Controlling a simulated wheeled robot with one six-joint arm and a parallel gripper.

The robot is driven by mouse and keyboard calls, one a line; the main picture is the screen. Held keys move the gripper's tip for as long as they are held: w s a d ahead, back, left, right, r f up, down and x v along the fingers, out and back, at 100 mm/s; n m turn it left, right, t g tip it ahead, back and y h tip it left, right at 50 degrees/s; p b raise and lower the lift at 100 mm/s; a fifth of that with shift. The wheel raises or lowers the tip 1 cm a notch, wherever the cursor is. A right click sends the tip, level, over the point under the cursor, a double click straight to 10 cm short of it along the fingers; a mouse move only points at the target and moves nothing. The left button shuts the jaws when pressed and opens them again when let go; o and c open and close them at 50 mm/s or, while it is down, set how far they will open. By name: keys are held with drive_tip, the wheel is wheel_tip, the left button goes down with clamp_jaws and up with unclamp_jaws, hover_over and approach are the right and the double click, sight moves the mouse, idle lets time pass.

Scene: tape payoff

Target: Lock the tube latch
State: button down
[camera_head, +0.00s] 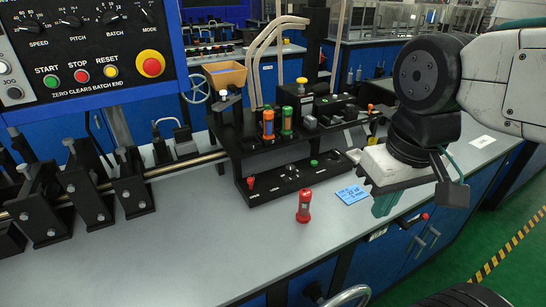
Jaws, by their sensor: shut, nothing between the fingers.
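A black tube rack (262,150) stands on the grey bench in the middle of the view. An orange tube (268,124) and a green tube (287,121) stand upright in it. I cannot tell which small part is the tube latch, or whether it is locked. A red tube (304,206) stands upright on the bench in front of the rack. My gripper (384,207) points down at the right, apart from the rack and the red tube. Its teal fingers look shut and empty, seen partly from the side.
A control panel (85,45) fills the upper left. Black clamps (128,180) on a rail stand at the left. A blue note (352,194) lies between the red tube and my gripper. A wooden bin (225,74) is behind. The front left bench is clear.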

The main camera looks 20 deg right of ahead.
drive_tip(key=shift+w+d, duration=0.2)
drive_tip(key=shift+w, duration=0.1)
drive_tip(key=w+a+f+n+y, duration=0.1)
drive_tip(key=w+a, duration=0.4)
drive_tip(key=w, duration=0.6)
drive_tip(key=w+a+f+n+y, duration=0.1)
drive_tip(key=w+a+f+n, duration=0.1)
drive_tip(key=w+a+n, duration=0.4)
drive_tip(key=w+a+f+n+t+y, duration=0.1)
drive_tip(key=w+a+n, duration=0.3)
drive_tip(key=w, duration=1.2)
drive_tip(key=shift+a+f, duration=0.85)
drive_tip(key=shift+a, duration=0.1)
